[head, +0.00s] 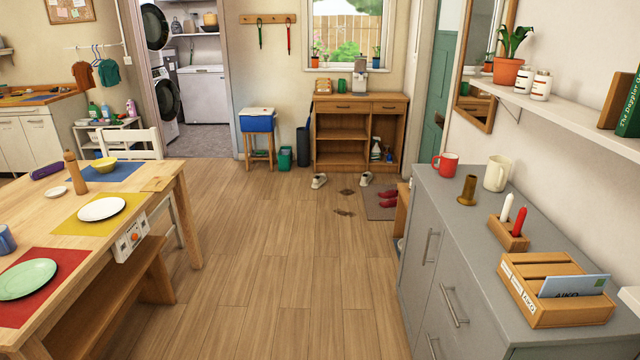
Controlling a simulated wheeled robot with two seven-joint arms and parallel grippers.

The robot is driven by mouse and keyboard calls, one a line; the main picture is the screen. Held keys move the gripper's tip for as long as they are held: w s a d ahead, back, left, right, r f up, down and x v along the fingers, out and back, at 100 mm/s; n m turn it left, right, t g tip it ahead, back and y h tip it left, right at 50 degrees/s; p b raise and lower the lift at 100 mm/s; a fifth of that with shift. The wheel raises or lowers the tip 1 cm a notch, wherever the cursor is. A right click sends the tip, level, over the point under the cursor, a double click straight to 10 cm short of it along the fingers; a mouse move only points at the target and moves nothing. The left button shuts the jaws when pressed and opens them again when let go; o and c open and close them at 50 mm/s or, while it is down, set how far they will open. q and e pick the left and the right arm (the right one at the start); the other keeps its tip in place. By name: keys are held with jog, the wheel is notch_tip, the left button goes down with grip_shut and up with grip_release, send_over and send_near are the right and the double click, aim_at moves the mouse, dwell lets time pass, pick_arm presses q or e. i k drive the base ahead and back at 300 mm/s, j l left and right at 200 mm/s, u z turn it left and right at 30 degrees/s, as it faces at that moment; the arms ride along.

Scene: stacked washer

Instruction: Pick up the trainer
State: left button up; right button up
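A white trainer (319,181) sits on the wooden floor in front of the left part of the wooden sideboard at the back. A second white trainer (366,179) sits on the floor to its right, near the edge of a grey-brown mat. Both are far away and small, and there is clear floor around the left one. Neither of my grippers shows in the head view.
A dining table (160,192) with a bench stands on the left. A grey cabinet (426,215) lines the right side. Dark muddy marks (344,212) and red shoes (388,197) lie near the trainers. The wooden floor between is open.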

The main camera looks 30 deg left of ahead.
aim_at(319, 179)
jog(key=i+j+u, duration=0.3)
jog(key=i, duration=0.45)
jog(key=i+j+u, duration=0.3)
jog(key=i, duration=0.5)
jog(key=i+u, duration=0.3)
jog(key=i, duration=2.9)
